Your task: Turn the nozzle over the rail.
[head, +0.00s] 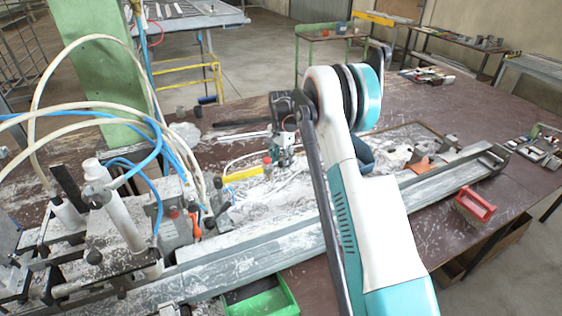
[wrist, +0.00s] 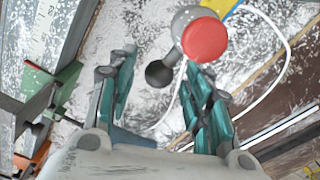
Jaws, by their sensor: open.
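A fitting with a round red cap (wrist: 205,40), a grey body and a dark ball-shaped end (wrist: 159,73) shows in the wrist view; I take it for the nozzle, but cannot be sure. What seems to be the same red cap (head: 267,160) shows in the head view beside my gripper (head: 284,160). In the wrist view my gripper (wrist: 158,64) is open, and the dark end appears between its fingertips, with the red cap past the right finger. I cannot tell whether they touch. The rail (head: 255,256) is a long grey metal profile along the front of the bench.
A yellow bar (head: 243,174) and a thin white hose lie near the red cap. Clamps with blue and white hoses crowd the left, by a green column (head: 95,60).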

